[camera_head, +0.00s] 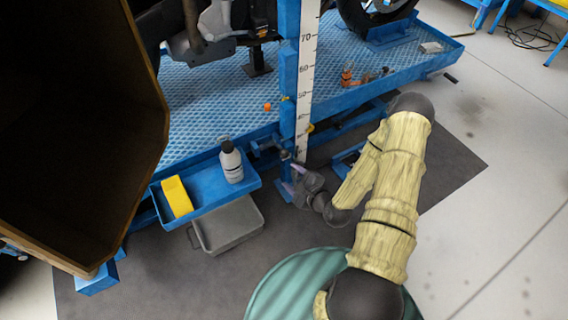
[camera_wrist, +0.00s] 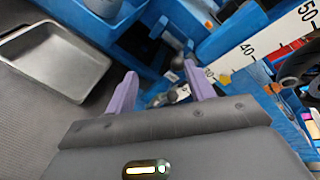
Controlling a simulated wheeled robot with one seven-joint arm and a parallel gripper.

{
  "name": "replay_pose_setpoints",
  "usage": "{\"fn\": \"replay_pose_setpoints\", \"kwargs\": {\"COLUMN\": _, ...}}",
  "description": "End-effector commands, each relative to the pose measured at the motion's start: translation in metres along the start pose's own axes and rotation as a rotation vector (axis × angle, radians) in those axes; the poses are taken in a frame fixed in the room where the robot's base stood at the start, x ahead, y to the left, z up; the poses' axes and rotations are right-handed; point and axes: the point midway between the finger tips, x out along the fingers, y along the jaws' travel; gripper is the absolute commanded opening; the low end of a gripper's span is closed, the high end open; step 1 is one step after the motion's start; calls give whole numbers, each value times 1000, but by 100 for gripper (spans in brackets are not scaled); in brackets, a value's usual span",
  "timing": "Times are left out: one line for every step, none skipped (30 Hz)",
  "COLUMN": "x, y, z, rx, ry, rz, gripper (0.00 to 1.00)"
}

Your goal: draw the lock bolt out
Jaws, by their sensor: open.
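My gripper (camera_head: 291,178) is low beside the blue post of the lift, with its two purple fingers apart and nothing between them. In the wrist view my gripper (camera_wrist: 160,72) points at the blue frame. A small dark rounded knob (camera_wrist: 177,62), which may be the head of the lock bolt, shows just beyond the fingertips, nearer the right finger. In the head view a small dark knob (camera_head: 285,155) shows at the foot of the post, just above my fingers. Whether the fingers touch it I cannot tell. The bolt's shaft cannot be made out.
A white height scale (camera_head: 304,80) runs up the post. A blue tray (camera_head: 206,198) with a yellow block (camera_head: 177,197) and a grey bottle (camera_head: 231,162) is to the left. A grey bin (camera_head: 230,240) is below it. A dark open box-like shape (camera_head: 70,130) fills the left side.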

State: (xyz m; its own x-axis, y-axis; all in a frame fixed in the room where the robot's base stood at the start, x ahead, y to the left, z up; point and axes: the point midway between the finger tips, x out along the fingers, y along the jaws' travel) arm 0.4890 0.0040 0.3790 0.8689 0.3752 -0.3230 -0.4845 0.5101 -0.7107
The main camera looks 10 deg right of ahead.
Motion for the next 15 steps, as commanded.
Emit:
{"fn": "replay_pose_setpoints", "kwargs": {"x": 5, "y": 20, "z": -18, "rx": 117, "ry": -15, "rz": -60, "gripper": 54}}
{"fn": "replay_pose_setpoints", "kwargs": {"x": 6, "y": 25, "z": -23, "rx": 185, "ry": -26, "rz": -100, "gripper": 54}}
{"fn": "replay_pose_setpoints", "kwargs": {"x": 6, "y": 31, "z": -30, "rx": 275, "ry": -43, "rz": -152, "gripper": 54}}
{"fn": "replay_pose_setpoints", "kwargs": {"x": 6, "y": 34, "z": -35, "rx": 339, "ry": -55, "rz": -192, "gripper": 54}}
{"fn": "replay_pose_setpoints", "kwargs": {"x": 5, "y": 37, "z": -39, "rx": 401, "ry": -69, "rz": -230, "gripper": 54}}
{"fn": "replay_pose_setpoints", "kwargs": {"x": 4, "y": 41, "z": -44, "rx": 476, "ry": -85, "rz": -275, "gripper": 54}}
{"fn": "replay_pose_setpoints", "kwargs": {"x": 2, "y": 43, "z": -48, "rx": 526, "ry": -97, "rz": -306, "gripper": 54}}
{"fn": "replay_pose_setpoints", "kwargs": {"x": 1, "y": 44, "z": -51, "rx": 569, "ry": -107, "rz": -335, "gripper": 54}}
{"fn": "replay_pose_setpoints", "kwargs": {"x": -1, "y": 45, "z": -54, "rx": 617, "ry": -121, "rz": -366, "gripper": 54}}
{"fn": "replay_pose_setpoints", "kwargs": {"x": -2, "y": 45, "z": -56, "rx": 644, "ry": -128, "rz": -386, "gripper": 54}}
{"fn": "replay_pose_setpoints", "kwargs": {"x": -3, "y": 45, "z": -57, "rx": 666, "ry": -134, "rz": -400, "gripper": 54}}
{"fn": "replay_pose_setpoints", "kwargs": {"x": -4, "y": 45, "z": -58, "rx": 685, "ry": -140, "rz": -415, "gripper": 54}}
{"fn": "replay_pose_setpoints", "kwargs": {"x": -5, "y": 44, "z": -58, "rx": 694, "ry": -143, "rz": -421, "gripper": 54}}
{"fn": "replay_pose_setpoints", "kwargs": {"x": -5, "y": 44, "z": -58, "rx": 699, "ry": -145, "rz": -423, "gripper": 54}}
{"fn": "replay_pose_setpoints", "kwargs": {"x": -6, "y": 43, "z": -58, "rx": 701, "ry": -146, "rz": -425, "gripper": 54}}
